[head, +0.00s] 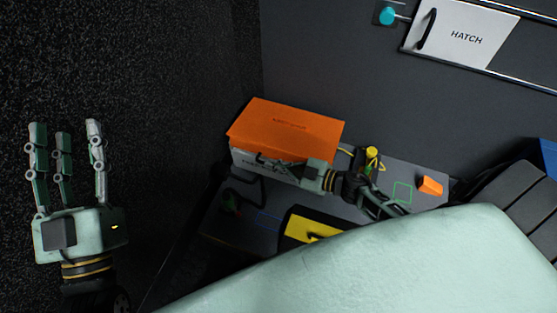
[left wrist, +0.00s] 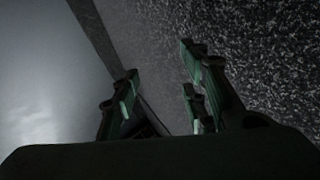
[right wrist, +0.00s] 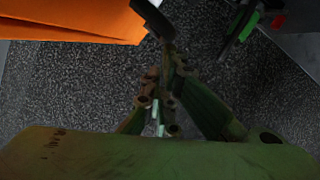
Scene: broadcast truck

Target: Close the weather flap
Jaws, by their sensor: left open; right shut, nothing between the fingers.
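My left gripper (head: 66,140) is open and empty, fingers up, before the dark wall at far left.
A yellow panel with a black handle (head: 308,228), a yellow knob (head: 371,153) and an orange block (head: 429,186) are on the bench. A white hatch (head: 462,36) is on the back wall. My pale arm covers the lower right.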

